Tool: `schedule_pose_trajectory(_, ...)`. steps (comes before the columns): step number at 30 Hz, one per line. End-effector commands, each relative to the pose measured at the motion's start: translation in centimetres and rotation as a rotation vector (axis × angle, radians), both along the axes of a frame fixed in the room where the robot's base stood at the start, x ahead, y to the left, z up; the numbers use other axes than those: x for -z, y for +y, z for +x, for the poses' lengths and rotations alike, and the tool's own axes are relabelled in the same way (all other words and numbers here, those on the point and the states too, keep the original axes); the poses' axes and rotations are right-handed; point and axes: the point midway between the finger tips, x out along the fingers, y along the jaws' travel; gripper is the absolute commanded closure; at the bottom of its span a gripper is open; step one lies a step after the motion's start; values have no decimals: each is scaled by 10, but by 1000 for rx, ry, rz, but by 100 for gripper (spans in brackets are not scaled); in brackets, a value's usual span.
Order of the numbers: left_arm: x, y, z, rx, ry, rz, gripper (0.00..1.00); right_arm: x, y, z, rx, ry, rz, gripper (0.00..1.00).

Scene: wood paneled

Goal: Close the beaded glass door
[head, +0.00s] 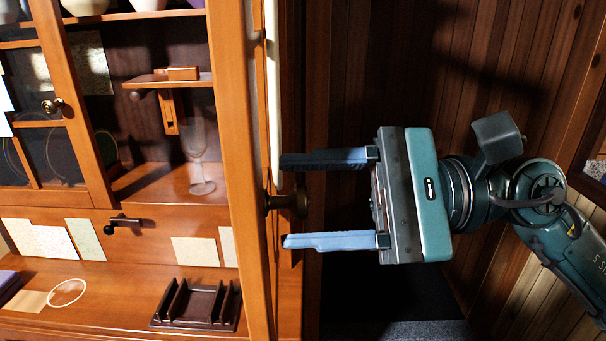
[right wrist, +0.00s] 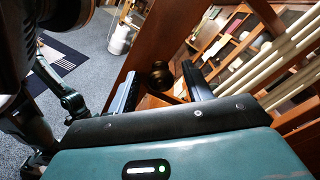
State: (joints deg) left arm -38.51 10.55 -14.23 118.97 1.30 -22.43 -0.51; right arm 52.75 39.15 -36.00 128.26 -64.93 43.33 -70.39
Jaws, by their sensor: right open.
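The beaded glass door (head: 241,120) of the wooden cabinet stands open and shows nearly edge-on in the head view. Its glass face is mostly hidden at this angle. A dark round knob (head: 294,200) sticks out from its right side; it also shows in the right wrist view (right wrist: 160,76). My right gripper (head: 285,200) comes in from the right with its fingers apart, one above and one below the knob. The knob lies between the fingertips, and no clear contact shows. My left gripper is not in view.
The cabinet's open compartment holds a wine glass (head: 197,160) and a small wooden shelf (head: 175,79). A closed left door (head: 97,165) is beside it. A dark letter rack (head: 197,304) sits on the ledge below. A wood-paneled wall (head: 400,70) stands behind my right arm.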

Motion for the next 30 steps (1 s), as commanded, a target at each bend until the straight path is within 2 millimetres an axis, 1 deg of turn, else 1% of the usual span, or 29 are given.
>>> schedule_pose_trajectory(1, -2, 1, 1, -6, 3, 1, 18, -2, 5, -1, -2, 0, 2, 50)
schedule_pose_trajectory(4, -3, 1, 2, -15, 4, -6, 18, -1, 9, -1, -1, 0, 0, 50)
schedule_pose_trajectory(13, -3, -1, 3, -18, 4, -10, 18, 0, 11, -1, -1, 0, 1, 51)
schedule_pose_trajectory(30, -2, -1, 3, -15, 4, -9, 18, 0, 11, -1, -1, 1, 1, 98)
